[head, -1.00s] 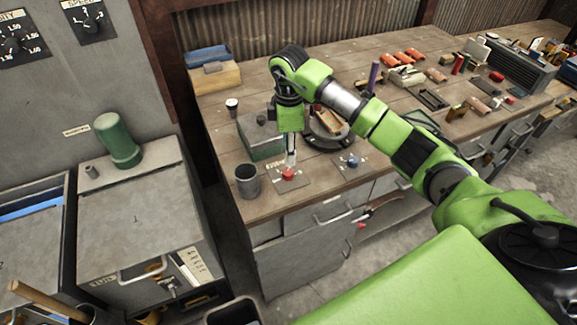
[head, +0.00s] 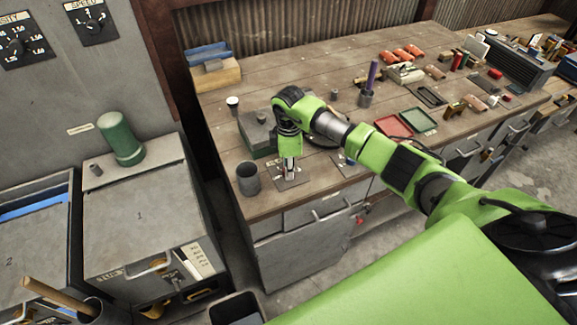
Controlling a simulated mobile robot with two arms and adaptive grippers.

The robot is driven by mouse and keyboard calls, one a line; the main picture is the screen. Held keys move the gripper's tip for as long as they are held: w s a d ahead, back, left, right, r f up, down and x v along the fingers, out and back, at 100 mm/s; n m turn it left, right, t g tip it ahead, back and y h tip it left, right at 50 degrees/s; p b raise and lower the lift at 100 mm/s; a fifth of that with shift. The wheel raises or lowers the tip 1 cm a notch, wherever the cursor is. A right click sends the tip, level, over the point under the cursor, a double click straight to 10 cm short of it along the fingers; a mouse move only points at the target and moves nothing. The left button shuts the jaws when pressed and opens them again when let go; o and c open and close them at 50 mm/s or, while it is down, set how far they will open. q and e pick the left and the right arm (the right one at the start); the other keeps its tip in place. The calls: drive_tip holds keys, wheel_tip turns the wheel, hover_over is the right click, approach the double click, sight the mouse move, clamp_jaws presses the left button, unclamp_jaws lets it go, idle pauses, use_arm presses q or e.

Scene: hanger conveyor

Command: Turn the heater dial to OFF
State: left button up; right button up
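A small plate (head: 302,178) lies on the wooden workbench near its front left corner; a red knob showed on it earlier. My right gripper (head: 290,177) points down right over this plate, and its fingers hide the knob. I cannot tell whether they touch it, or whether they are open or shut. A second plate (head: 346,168) is partly covered by my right arm, and its blue knob is hidden. No heater label is readable. Two black dials, one marked SPEED (head: 93,18) and one with a cut-off label (head: 17,46), sit on the grey panel. My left gripper is out of view.
A grey cup (head: 248,178) stands close left of my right gripper, and a grey-green box (head: 256,133) stands behind it. A red tray (head: 393,126) and a pen holder (head: 366,98) are farther right.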

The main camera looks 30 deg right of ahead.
drive_tip(key=shift+c, duration=1.1)
drive_tip(key=n+b, duration=0.3)
drive_tip(key=n, duration=0.2)
drive_tip(key=shift+w+f+n+b, duration=0.1)
drive_tip(key=shift+f+n+b, duration=0.05)
drive_tip(key=shift+n+b, duration=0.2)
drive_tip(key=n+b, duration=0.2)
drive_tip(key=n, duration=0.1)
drive_tip(key=shift+d+n+b, duration=0.1)
drive_tip(key=shift+n+b, duration=0.15)
drive_tip(key=shift+b, duration=0.05)
drive_tip(key=n+b, duration=0.2)
drive_tip(key=n, duration=0.1)
drive_tip(key=shift+n+y, duration=0.3)
drive_tip(key=n+b, duration=0.4)
drive_tip(key=n, duration=0.2)
drive_tip(key=shift+w+b, duration=0.1)
drive_tip(key=shift+b, duration=0.2)
drive_tip(key=n+b, duration=0.2)
drive_tip(key=n, duration=0.3)
drive_tip(key=shift+g, duration=0.3)
